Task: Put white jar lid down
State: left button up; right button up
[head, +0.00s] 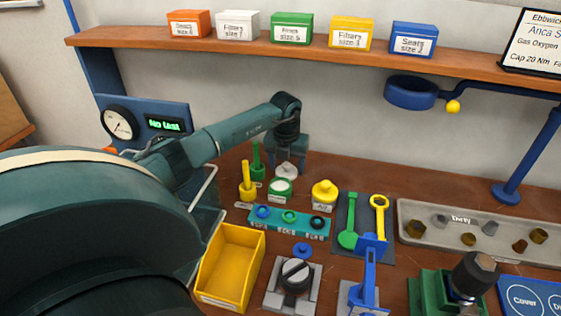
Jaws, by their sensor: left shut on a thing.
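My left gripper (287,164) reaches in from the left and points down behind the row of small jars. It is shut on the white jar lid (287,171), which shows between its fingers. The lid is close to the bench; I cannot tell whether it touches the surface. Just in front of it stands a green jar (281,191) with a pale round top. A yellow jar (324,193) with a yellow lid stands to its right. My right gripper is not in view.
Green (257,163) and yellow (247,185) upright tools stand left of the lid. A teal strip of rings (290,232), a yellow bin (258,262), a dark tool mat (346,205) and a grey parts tray (470,256) lie nearer. Bare wood lies behind the yellow jar.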

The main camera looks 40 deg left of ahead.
pick_arm(q)
jog(key=shift+d, duration=0.15)
jog(key=o, duration=0.8)
jog(key=shift+f, duration=0.15)
jog(key=shift+o, duration=0.9)
